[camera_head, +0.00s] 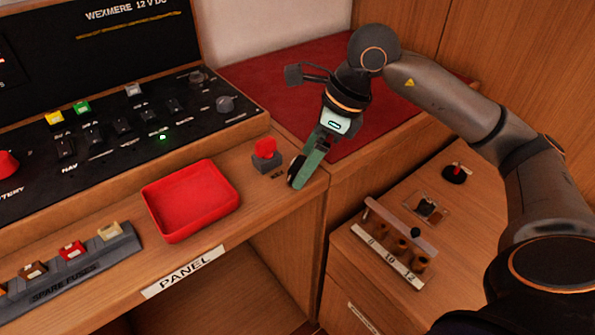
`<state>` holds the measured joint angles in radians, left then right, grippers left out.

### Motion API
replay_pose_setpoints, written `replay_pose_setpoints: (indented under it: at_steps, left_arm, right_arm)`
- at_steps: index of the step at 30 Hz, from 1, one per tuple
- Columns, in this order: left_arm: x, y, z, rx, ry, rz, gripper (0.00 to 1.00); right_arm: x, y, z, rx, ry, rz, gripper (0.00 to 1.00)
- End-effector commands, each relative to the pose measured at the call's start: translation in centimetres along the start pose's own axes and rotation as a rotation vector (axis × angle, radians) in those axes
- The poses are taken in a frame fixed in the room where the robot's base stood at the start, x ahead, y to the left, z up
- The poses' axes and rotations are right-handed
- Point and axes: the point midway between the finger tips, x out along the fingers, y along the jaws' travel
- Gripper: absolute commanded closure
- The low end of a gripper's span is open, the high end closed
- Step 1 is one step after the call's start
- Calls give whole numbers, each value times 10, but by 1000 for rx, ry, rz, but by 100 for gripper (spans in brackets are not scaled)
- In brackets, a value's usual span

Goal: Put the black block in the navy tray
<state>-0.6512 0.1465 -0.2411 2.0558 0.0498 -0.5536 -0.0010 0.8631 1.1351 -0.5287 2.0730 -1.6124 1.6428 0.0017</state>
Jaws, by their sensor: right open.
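The one tray in view is red (190,203); it lies empty on the wooden ledge, and no navy tray shows. I cannot pick out a plain black block for certain. A small dark grey block with a red top (265,161) stands on the ledge right of the tray. My right gripper (302,170), with green fingers, points down at the ledge's right end, just right of that block and apart from it. A small dark rounded shape shows against its fingertips; I cannot tell what it is. The gripper is open. My left gripper is not in view.
A black switch panel (110,130) stands behind the ledge. A fuse rack (70,262) lies at the front left. On the lower right top are a rack with round holes (393,243), a small black switch (428,209) and a red-topped black knob (457,173).

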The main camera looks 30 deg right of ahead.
Motion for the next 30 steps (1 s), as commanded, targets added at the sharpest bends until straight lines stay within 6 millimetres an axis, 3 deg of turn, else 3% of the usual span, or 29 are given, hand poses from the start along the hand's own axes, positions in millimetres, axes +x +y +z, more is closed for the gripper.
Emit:
replay_pose_setpoints:
  at_steps: [10,30]
  left_arm:
    - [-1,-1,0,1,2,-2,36]
    - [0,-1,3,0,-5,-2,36]
  right_arm:
    - [7,0,0,-1,-2,-1,2]
    - [7,0,0,-1,-1,-1,78]
